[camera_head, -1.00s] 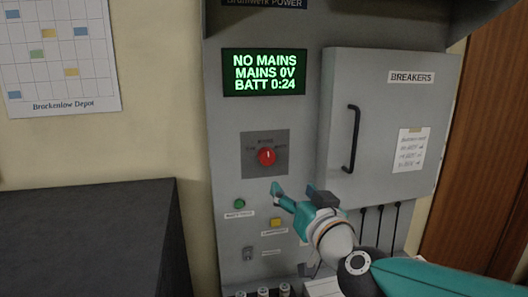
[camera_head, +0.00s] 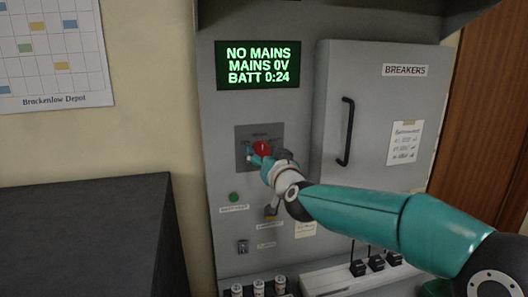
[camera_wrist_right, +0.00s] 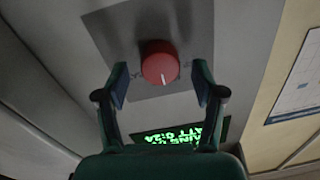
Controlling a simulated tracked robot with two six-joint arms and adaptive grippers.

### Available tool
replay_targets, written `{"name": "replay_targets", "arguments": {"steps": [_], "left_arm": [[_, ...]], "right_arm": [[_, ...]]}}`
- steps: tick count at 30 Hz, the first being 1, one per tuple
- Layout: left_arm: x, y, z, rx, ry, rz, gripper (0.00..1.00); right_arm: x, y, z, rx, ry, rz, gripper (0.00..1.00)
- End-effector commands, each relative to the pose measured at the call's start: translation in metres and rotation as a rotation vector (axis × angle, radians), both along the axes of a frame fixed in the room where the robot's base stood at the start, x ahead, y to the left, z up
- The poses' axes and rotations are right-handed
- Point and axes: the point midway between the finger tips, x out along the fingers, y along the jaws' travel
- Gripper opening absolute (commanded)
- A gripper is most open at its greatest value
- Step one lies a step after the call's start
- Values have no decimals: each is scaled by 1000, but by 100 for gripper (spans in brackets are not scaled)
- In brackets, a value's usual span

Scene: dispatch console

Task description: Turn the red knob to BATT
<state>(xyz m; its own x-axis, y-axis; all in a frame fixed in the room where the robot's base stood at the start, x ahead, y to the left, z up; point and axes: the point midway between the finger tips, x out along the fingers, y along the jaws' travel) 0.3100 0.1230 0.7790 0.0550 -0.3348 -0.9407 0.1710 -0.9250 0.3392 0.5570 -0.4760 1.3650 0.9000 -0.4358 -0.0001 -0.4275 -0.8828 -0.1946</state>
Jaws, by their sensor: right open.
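The red knob (camera_head: 262,148) sits on a dark grey plate (camera_head: 244,133) on the grey power cabinet. In the right wrist view the red knob (camera_wrist_right: 160,65) shows with a white pointer line, between and just beyond my fingertips. My right gripper (camera_head: 259,160) is open in front of the knob, with one finger on each side; it also shows in the right wrist view (camera_wrist_right: 160,85). I cannot tell whether the fingers touch the knob. The plate's lettering is too small or covered to read. My left gripper is not in view.
A green-lettered screen (camera_head: 258,64) reads NO MAINS, MAINS 0V, BATT 0:24. A breaker door (camera_head: 377,150) with a black handle (camera_head: 347,132) is closed at the right. Below the knob are a green button (camera_head: 234,197) and a toggle switch (camera_head: 242,246). A dark cabinet (camera_head: 90,240) stands left.

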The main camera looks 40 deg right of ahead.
Motion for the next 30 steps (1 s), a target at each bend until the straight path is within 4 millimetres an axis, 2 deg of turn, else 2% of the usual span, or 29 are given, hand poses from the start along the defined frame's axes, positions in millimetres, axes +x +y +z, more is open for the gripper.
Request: {"name": "replay_targets", "arguments": {"steps": [4,13,21,24,30], "left_arm": [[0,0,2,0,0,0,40],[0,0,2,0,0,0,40],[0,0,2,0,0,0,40],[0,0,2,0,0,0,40],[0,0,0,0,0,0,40]], "right_arm": [[8,-4,0,1,0,-1,68],[9,-5,-1,0,0,-1,67],[8,-5,-1,0,0,-1,22],[8,-5,-1,0,0,-1,8],[8,-5,-1,10,-6,-1,8]]}}
